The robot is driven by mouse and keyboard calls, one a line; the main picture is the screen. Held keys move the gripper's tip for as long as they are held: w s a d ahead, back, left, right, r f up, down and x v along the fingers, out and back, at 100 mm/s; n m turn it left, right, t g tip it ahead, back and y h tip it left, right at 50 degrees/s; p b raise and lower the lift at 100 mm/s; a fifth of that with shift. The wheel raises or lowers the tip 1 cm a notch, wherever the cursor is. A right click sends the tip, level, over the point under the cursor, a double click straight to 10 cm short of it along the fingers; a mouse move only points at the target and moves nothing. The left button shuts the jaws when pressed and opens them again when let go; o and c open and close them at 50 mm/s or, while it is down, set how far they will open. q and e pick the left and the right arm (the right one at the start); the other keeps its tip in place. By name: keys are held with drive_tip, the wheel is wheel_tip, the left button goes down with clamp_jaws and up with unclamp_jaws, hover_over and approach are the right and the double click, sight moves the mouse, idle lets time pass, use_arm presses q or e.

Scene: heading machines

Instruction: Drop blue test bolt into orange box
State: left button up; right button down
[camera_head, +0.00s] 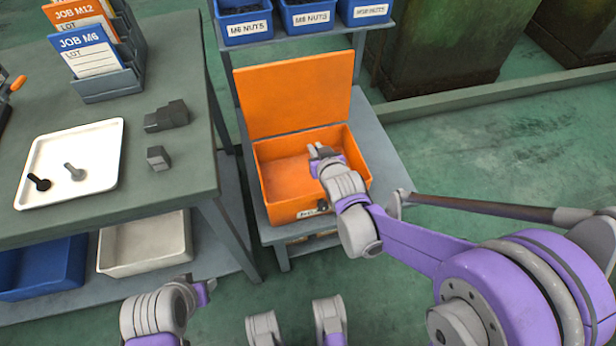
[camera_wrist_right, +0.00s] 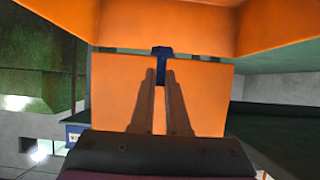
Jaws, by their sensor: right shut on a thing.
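The orange box (camera_head: 282,180) stands on a small grey stand with its lid (camera_head: 296,95) raised at the back. My right gripper (camera_head: 322,152) is over the box's opening, towards its right side. In the right wrist view its fingers (camera_wrist_right: 162,90) are shut on the blue test bolt (camera_wrist_right: 161,54), whose head sticks out past the fingertips. The bolt is hidden in the head view. My left gripper (camera_head: 207,290) is low at the bottom left, by the bench, away from the box; its fingers are too unclear to judge.
A white tray (camera_head: 108,150) on the bench holds a dark bolt (camera_head: 39,182) and a grey bolt (camera_head: 74,172). Dark blocks (camera_head: 167,116) lie beside it. Blue nut bins (camera_head: 244,22) stand behind the box. Job cards (camera_head: 88,55) stand at the back left.

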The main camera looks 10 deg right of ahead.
drive_tip(key=shift+f+b, duration=0.75)
drive_tip(key=shift+f, duration=0.7)
use_arm(q)
wheel_tip(320, 180, down, 2)
drive_tip(key=shift+w+f, duration=0.15)
drive_tip(key=shift+f, duration=0.05)
use_arm(e)
drive_tip(key=shift+r, duration=0.1)
drive_tip(key=c, duration=0.8)
unclamp_jaws()
drive_tip(key=shift+c, duration=0.2)
drive_tip(key=p+v, duration=0.3)
drive_tip(key=v, duration=0.7)
drive_tip(key=shift+s+r, duration=0.2)
drive_tip(key=shift+s, duration=0.15)
use_arm(q)
drive_tip(key=r, duration=0.3)
drive_tip(key=shift+s+r, duration=0.2)
drive_tip(key=shift+r, duration=0.2)
